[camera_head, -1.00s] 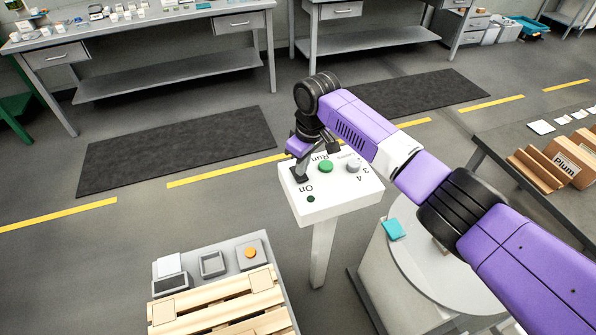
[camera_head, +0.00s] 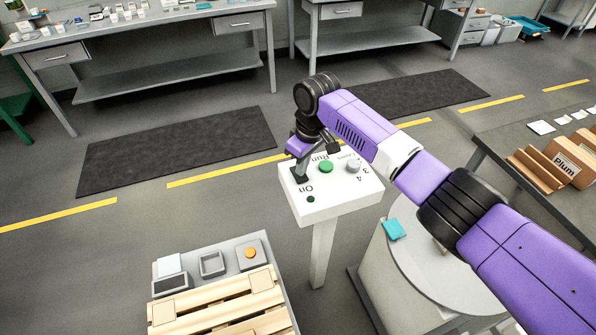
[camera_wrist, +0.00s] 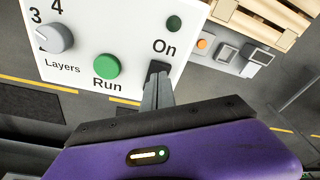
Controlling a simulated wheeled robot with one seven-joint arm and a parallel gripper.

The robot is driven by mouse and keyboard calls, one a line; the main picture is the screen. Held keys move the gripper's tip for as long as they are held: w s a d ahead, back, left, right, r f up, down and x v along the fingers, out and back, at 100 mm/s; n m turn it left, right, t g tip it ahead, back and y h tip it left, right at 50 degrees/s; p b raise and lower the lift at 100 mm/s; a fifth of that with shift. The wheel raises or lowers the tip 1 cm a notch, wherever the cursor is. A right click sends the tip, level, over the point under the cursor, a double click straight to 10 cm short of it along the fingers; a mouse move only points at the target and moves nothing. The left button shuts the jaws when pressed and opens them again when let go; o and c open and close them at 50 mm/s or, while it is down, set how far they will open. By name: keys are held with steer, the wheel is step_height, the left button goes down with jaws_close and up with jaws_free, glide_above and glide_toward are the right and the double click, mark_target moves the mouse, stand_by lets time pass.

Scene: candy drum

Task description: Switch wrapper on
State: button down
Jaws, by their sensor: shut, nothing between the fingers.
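The white control box (camera_head: 335,203) stands on a post. It carries a green Run button (camera_head: 326,166), a grey Layers knob (camera_head: 352,166) and a small dark green lamp (camera_head: 310,199) near the word On. In the wrist view the box face (camera_wrist: 125,20) shows the lamp (camera_wrist: 174,23), the Run button (camera_wrist: 107,67) and the knob (camera_wrist: 55,38). A black switch (camera_wrist: 158,67) sits below the word On. My gripper (camera_wrist: 158,82) is shut and its fingertips are at this switch, covering part of it. I cannot tell if they touch. The lamp looks dark.
A round white turntable (camera_head: 440,270) with a teal item (camera_head: 393,229) stands right of the post. A wooden pallet (camera_head: 215,305) and a panel with an orange button (camera_head: 250,253) are at lower left. Open floor lies left of the box.

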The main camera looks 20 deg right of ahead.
steer(key=shift+f+b, duration=0.5)
steer(key=shift+f, duration=0.4)
stand_by(1.1)
step_height(320, 180, up, 7)
steer(key=p, duration=0.6)
stand_by(0.3)
stand_by(0.4)
